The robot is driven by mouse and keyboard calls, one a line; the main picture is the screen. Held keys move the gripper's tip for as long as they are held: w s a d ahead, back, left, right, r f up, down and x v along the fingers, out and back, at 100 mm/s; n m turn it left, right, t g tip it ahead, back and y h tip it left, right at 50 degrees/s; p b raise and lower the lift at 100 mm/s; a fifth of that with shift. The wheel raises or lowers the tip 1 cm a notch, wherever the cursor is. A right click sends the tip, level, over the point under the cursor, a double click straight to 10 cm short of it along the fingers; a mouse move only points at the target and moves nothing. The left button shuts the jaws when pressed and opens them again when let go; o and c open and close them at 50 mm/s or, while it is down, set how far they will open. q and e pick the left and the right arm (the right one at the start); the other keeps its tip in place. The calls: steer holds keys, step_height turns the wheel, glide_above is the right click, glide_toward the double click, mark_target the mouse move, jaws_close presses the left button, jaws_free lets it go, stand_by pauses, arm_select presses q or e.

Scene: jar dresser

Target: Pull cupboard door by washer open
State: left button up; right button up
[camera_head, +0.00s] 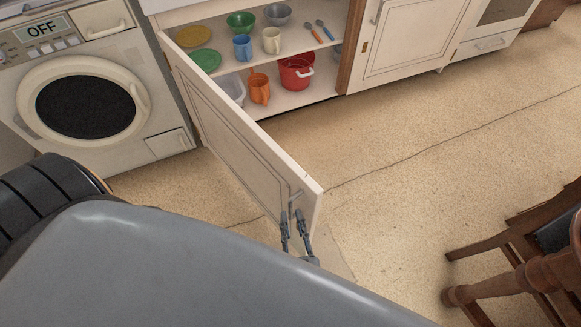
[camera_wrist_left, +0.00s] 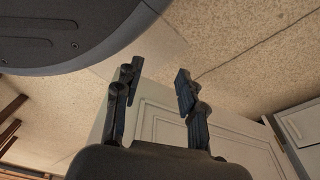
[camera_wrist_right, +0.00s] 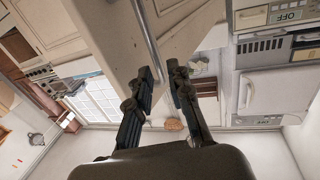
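The cupboard door (camera_head: 245,150) next to the washer (camera_head: 85,100) stands wide open, swung out from its hinge side by the washer toward me. Its metal handle (camera_head: 295,198) is near the free edge; it also shows as a bar in the right wrist view (camera_wrist_right: 148,38). My right gripper (camera_head: 293,215) is at the handle, with its fingers (camera_wrist_right: 160,72) close together on either side of the bar. My left gripper (camera_wrist_left: 157,75) is open and empty, with a pale panelled surface behind its fingers in the left wrist view. It is not visible in the head view.
The open cupboard shows shelves with a red pot (camera_head: 296,73), an orange mug (camera_head: 259,89), a blue mug (camera_head: 242,48) and plates. A wooden chair (camera_head: 520,260) stands at the right. The floor (camera_head: 400,160) between is clear.

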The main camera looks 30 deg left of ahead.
steer(key=v, duration=0.8)
steer(key=shift+d, duration=0.15)
